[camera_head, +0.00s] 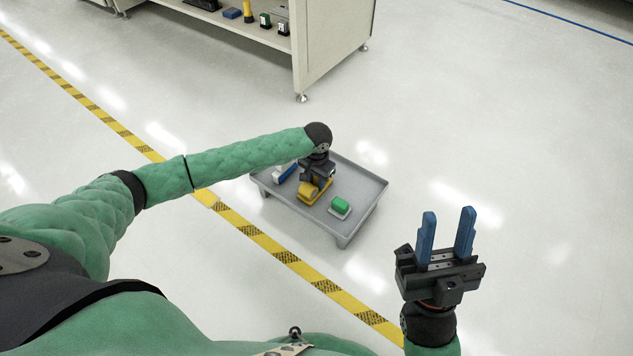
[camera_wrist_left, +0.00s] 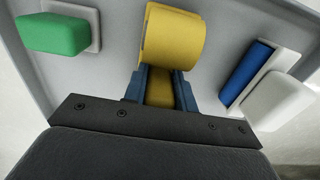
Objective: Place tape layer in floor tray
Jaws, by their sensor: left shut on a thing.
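The floor tray (camera_head: 347,224) is a grey low tray on legs, standing on the floor in the head view. The tape layer (camera_head: 309,190) is yellow with a rounded top and sits at the tray's middle, between the other items. My left gripper (camera_head: 316,180) reaches down over the tray and is shut on the yellow piece. In the left wrist view the blue fingers of the left gripper (camera_wrist_left: 160,88) flank the narrow part of the tape layer (camera_wrist_left: 175,38). Whether its base touches the tray is hard to tell. My right gripper (camera_head: 446,240) is raised, open and empty, right of the tray.
A green block on a pale base (camera_head: 341,205) is on the tray's right side. A white and blue item (camera_head: 284,172) is on its left side. A bench (camera_head: 333,45) with small items on its shelf stands behind. Yellow-black floor tape (camera_head: 262,236) runs past the tray. The right floor is clear.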

